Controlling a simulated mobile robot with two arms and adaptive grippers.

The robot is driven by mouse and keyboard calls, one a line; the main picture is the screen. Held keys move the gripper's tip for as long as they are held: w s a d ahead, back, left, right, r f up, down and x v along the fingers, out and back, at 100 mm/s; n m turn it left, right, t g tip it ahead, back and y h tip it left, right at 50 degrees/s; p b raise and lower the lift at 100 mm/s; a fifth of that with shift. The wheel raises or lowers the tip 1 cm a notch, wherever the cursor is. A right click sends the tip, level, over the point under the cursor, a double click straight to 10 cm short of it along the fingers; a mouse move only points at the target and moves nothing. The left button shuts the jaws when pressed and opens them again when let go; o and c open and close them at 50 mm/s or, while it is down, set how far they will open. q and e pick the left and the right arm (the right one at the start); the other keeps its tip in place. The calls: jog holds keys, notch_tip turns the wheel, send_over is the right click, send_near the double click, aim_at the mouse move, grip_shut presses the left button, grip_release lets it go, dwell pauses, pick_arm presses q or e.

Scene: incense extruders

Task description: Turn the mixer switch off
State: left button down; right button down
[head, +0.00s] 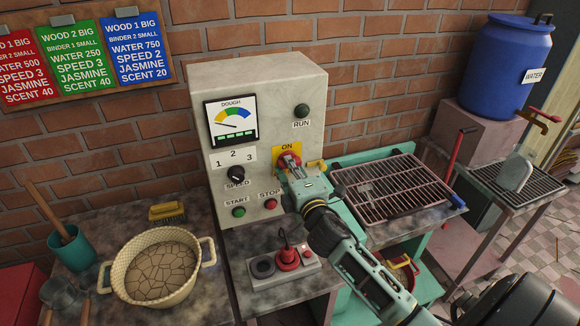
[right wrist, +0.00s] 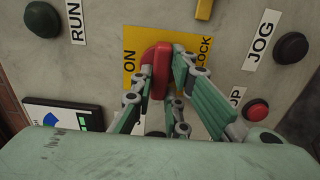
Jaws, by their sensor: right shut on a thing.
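The mixer control box (head: 265,90) stands against the brick wall in the head view. Its red switch (head: 289,160) sits on a yellow plate marked ON. My right gripper (head: 291,170) reaches the switch from the front and covers part of it. In the right wrist view the fingers (right wrist: 166,90) are shut on the red switch handle (right wrist: 156,62), on the yellow plate (right wrist: 135,60) with ON and part of LOCK readable. The handle's exact angle is partly hidden by the fingers. My left gripper is not in view.
The box also carries a dough gauge (head: 231,121), a speed knob (head: 236,173), a green start button (head: 239,212) and a red stop button (head: 270,204). A cracked-dough pot (head: 190,235) stands left. A grill rack (head: 395,185) and a blue water barrel (head: 505,65) are right.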

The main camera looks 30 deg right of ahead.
jog(key=shift+f, duration=0.1)
dwell(0.3)
jog(key=c, duration=1.7)
grip_release()
jog(key=v, duration=1.2)
